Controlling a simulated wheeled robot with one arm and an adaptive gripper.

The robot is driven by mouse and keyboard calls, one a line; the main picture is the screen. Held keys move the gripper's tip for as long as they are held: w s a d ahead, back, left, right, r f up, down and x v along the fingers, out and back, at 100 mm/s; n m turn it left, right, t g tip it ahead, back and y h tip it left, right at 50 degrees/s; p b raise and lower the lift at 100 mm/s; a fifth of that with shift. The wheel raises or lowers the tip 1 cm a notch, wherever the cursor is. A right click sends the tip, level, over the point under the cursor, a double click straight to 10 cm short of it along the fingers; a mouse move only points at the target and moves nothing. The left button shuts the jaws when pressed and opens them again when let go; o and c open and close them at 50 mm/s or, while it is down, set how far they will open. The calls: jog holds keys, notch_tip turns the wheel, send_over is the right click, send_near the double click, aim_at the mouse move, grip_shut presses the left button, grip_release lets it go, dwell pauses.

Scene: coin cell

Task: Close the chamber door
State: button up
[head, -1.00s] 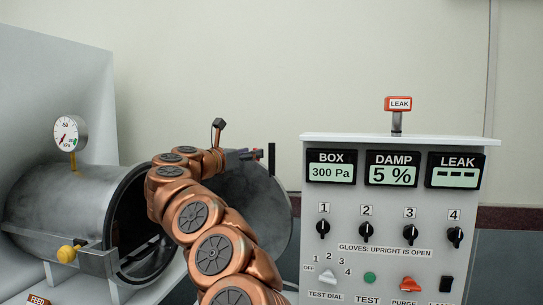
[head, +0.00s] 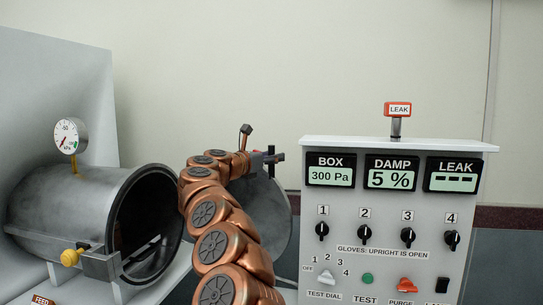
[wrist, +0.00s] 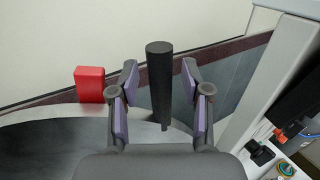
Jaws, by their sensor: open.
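The chamber (head: 70,205) is a grey metal cylinder lying on its side at the left of the head view, its round mouth open. The chamber door (head: 272,225) is a grey disc standing swung out to the right of the mouth, partly hidden by my arm. Its handle looks like a black upright bar (wrist: 160,85) in the wrist view; its top also shows in the head view (head: 271,152). My gripper (wrist: 159,72) is open, with one purple-padded finger on each side of the bar. Gaps show on both sides, so it is not gripped.
A control panel (head: 390,270) with displays and switches stands close to the right of the door. A pressure gauge (head: 70,136) and a yellow knob (head: 71,257) sit on the chamber. A red block (wrist: 90,84) is left of my fingers in the wrist view.

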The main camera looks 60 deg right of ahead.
jog(key=shift+c, duration=0.3)
grip_shut()
dwell(0.3)
